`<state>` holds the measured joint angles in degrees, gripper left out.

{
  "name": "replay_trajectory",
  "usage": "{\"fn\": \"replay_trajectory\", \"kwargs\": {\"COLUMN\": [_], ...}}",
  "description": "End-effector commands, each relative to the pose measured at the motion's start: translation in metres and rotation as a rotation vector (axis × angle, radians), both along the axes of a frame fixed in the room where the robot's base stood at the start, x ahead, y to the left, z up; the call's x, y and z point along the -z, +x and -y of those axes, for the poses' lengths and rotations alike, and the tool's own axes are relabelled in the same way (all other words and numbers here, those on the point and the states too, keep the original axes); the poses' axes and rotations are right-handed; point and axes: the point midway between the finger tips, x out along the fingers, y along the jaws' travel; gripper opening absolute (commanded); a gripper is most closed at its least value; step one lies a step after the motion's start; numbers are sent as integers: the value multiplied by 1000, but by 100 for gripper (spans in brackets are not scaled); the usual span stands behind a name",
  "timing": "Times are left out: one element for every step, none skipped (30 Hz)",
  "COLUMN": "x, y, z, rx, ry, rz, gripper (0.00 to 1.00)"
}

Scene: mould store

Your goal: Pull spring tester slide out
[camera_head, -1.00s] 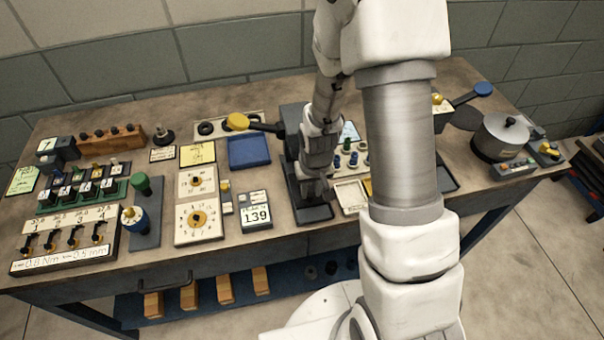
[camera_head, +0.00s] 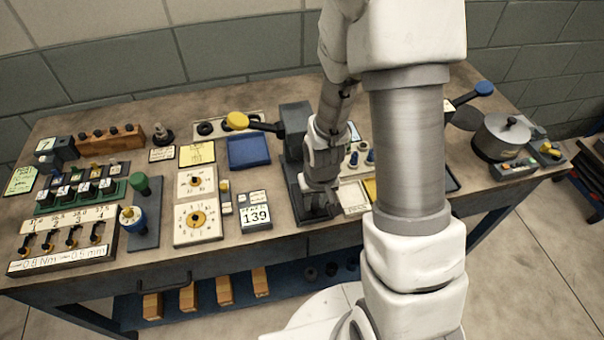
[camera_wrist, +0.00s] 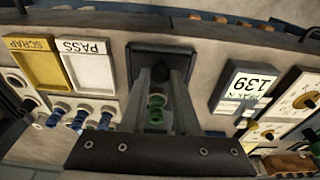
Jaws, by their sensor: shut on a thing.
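The spring tester (camera_head: 295,122) is a dark grey block with a yellow-knobbed lever (camera_head: 237,121), standing mid-bench. Its dark slide shows low at the front, mostly covered by my gripper (camera_head: 321,205). In the wrist view my gripper (camera_wrist: 161,76) points down at a dark plate (camera_wrist: 147,52), with its fingers close together. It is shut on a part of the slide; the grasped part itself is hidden. A green spring (camera_wrist: 155,106) shows between the fingers. The readout (camera_head: 256,214) beside the tester shows 139.
The bench's front edge is close to the gripper.

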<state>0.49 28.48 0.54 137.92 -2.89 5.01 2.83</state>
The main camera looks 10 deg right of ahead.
Motion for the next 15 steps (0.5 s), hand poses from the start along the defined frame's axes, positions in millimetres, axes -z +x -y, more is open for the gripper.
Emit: {"fn": "replay_trajectory", "kwargs": {"x": [1,1,1,1,1,1,1,1,1,1,1,1,1,1,1], "y": [-1,-1,-1,-2,-3,-4,-6,-7,-9,-11,-13,-15,-16,-18,-20], "z": [0,0,0,0,0,0,0,0,0,0,0,0,0,0,0], "rx": [0,0,0,0,0,0,0,0,0,0,0,0,0,0,0], "ry": [0,0,0,0,0,0,0,0,0,0,0,0,0,0,0], "rz": [-2,-2,-2,-2,-2,-2,-2,-2,-2,-3,-3,-3,-3,-2,-2], "gripper": [0,0,0,0,0,0,0,0,0,0,0,0,0,0,0]}}
